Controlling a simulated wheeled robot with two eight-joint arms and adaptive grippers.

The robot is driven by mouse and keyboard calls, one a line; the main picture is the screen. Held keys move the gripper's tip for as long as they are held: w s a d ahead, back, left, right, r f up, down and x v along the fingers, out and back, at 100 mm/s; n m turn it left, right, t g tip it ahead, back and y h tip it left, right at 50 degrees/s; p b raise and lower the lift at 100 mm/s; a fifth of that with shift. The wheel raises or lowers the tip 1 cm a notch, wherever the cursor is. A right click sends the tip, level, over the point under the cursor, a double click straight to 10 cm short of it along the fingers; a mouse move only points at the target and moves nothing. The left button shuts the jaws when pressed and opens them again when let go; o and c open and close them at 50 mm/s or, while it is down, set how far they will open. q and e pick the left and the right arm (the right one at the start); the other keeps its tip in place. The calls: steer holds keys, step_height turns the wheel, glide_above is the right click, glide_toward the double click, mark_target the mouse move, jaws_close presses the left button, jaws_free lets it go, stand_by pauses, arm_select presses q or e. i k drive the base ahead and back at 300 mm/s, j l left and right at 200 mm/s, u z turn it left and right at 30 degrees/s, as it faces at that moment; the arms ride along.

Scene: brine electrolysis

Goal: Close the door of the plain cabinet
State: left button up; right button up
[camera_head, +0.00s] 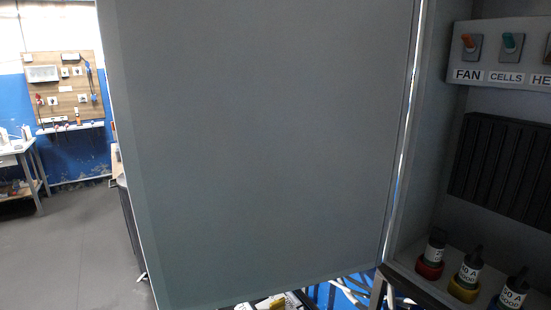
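A large grey cabinet door (260,150) stands open and fills the middle of the head view. Its right edge meets the left side of the grey cabinet (432,130), with a thin bright gap along that edge. The cabinet's inside is open to view on the right. Neither of my grippers is in view. The door's handle, if any, does not show.
Inside the cabinet are a switch panel (490,77) marked FAN and CELLS, a black ribbed block (503,170) and labelled plugs with red (429,268) and yellow (463,289) bases. A workbench (22,165) stands far left. Grey floor (85,240) between is clear.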

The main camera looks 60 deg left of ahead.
mark_target(260, 142)
steer(key=k+l, duration=0.15)
steer(key=k, duration=0.3)
steer(key=k+l+z, duration=0.15)
steer(key=k, duration=0.3)
steer(key=k+l, duration=0.15)
steer(key=k, duration=0.35)
steer(key=k+j+z, duration=0.25)
steer(key=k+j, duration=0.5)
steer(key=j, duration=0.45)
steer(key=k+j+z, duration=0.1)
steer(key=j, duration=0.3)
steer(key=k+j, duration=0.1)
steer(key=j, duration=0.35)
steer(key=k+j+z, duration=0.1)
steer(key=j, duration=0.35)
steer(key=k+j+z, duration=0.1)
steer(key=j, duration=0.3)
steer(key=k+j, duration=0.1)
steer(key=j, duration=0.35)
steer(key=i+j, duration=0.1)
steer(key=j, duration=0.5)
steer(key=j+z, duration=0.1)
steer(key=j, duration=0.5)
steer(key=k+j+z, duration=0.1)
steer(key=j, duration=0.2)
steer(key=k+j, duration=0.2)
steer(key=i+l+z, duration=0.1)
steer(key=i+l, duration=0.25)
steer(key=i, duration=0.05)
